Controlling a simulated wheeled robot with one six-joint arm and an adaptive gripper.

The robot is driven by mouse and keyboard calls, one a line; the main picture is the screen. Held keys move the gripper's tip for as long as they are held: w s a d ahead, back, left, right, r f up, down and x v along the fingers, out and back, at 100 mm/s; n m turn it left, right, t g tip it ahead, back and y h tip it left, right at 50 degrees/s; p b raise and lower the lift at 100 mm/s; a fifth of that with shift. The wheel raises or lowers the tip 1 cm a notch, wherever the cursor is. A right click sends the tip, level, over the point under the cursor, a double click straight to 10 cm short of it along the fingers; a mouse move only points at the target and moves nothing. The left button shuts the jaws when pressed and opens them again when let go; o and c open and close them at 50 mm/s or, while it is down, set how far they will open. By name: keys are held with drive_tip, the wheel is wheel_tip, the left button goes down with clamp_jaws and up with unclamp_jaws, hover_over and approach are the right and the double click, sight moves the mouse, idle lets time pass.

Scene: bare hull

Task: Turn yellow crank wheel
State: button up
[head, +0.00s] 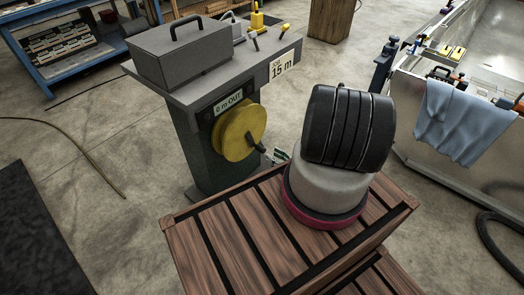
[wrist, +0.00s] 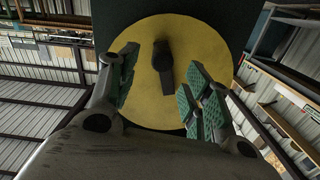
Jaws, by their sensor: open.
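The yellow crank wheel (head: 238,132) is mounted on the side of a dark green pedestal, under a label reading "0 m OUT". Its dark crank handle (head: 256,144) sticks out from the wheel's face at the lower right in the head view. In the wrist view the wheel (wrist: 150,95) fills the middle, and the handle (wrist: 163,62) stands near its upper centre. In the head view my arm hides most of the gripper.
A grey toolbox (head: 180,50) sits on the pedestal's top, beside a "Job 15 m" sign (head: 281,66). A metal tank (head: 430,150) with a blue cloth (head: 455,120) stands at right. A blue shelf (head: 65,50) is at upper left.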

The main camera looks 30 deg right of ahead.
sight(265, 151)
drive_tip(key=x, duration=0.7)
drive_tip(key=shift+w+a, duration=0.15)
drive_tip(key=shift+a, duration=0.1)
clamp_jaws()
